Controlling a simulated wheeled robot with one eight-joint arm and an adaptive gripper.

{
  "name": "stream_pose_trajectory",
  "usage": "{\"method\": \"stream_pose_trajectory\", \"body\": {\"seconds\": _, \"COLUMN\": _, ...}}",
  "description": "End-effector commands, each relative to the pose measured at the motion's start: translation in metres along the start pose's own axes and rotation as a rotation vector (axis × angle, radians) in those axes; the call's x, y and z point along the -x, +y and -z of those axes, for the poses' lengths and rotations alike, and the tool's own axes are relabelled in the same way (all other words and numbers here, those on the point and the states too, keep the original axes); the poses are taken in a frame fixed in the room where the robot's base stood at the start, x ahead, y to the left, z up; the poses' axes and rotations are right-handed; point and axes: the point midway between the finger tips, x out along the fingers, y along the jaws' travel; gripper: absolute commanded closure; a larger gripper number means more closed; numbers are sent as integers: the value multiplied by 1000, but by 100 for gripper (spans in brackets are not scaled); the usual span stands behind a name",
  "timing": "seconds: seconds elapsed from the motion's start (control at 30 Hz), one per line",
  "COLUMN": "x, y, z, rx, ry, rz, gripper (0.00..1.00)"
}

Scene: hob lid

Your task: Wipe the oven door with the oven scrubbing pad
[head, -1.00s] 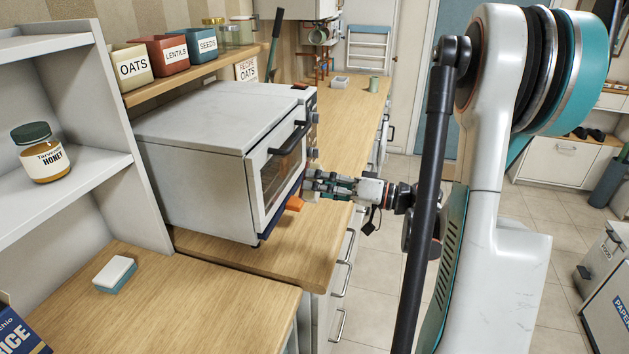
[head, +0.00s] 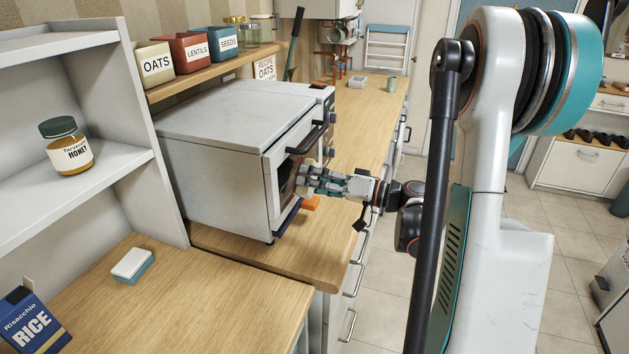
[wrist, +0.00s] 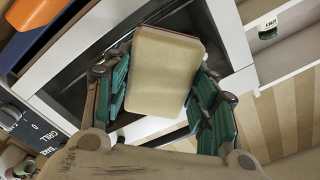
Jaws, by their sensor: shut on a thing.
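My gripper (head: 303,178) is at the front of the white countertop oven, its fingers close against the oven door (head: 272,190). In the wrist view my gripper (wrist: 160,95) is shut on a beige, rounded-corner scrubbing pad (wrist: 166,72), held between its teal-padded fingers. The pad lies in front of the door's dark glass and pale frame; whether it touches the glass I cannot tell. The dark door handle (head: 306,138) is above my gripper.
An orange item (head: 311,203) and a blue edge (head: 287,217) show below the door. A white-and-teal sponge (head: 132,265) lies on the near counter beside a rice box (head: 32,322). A honey jar (head: 67,147) stands on the left shelf. The counter beyond the oven is mostly clear.

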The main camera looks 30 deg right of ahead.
Motion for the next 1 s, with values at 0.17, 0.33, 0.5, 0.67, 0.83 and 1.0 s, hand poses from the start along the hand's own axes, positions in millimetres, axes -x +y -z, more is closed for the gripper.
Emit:
{"method": "stream_pose_trajectory", "body": {"seconds": 0.17, "x": 0, "y": 0, "z": 0, "rx": 0, "ry": 0, "rz": 0, "gripper": 67}}
{"method": "stream_pose_trajectory", "body": {"seconds": 0.33, "x": 0, "y": 0, "z": 0, "rx": 0, "ry": 0, "rz": 0, "gripper": 67}}
{"method": "stream_pose_trajectory", "body": {"seconds": 0.5, "x": -2, "y": 0, "z": 0, "rx": 0, "ry": 0, "rz": 0, "gripper": 67}}
{"method": "stream_pose_trajectory", "body": {"seconds": 0.67, "x": -5, "y": 0, "z": 0, "rx": 0, "ry": 0, "rz": 0, "gripper": 67}}
{"method": "stream_pose_trajectory", "body": {"seconds": 0.83, "x": -8, "y": 0, "z": 0, "rx": 0, "ry": 0, "rz": 0, "gripper": 67}}
{"method": "stream_pose_trajectory", "body": {"seconds": 1.0, "x": -12, "y": 0, "z": 0, "rx": 0, "ry": -1, "rz": 1, "gripper": 67}}
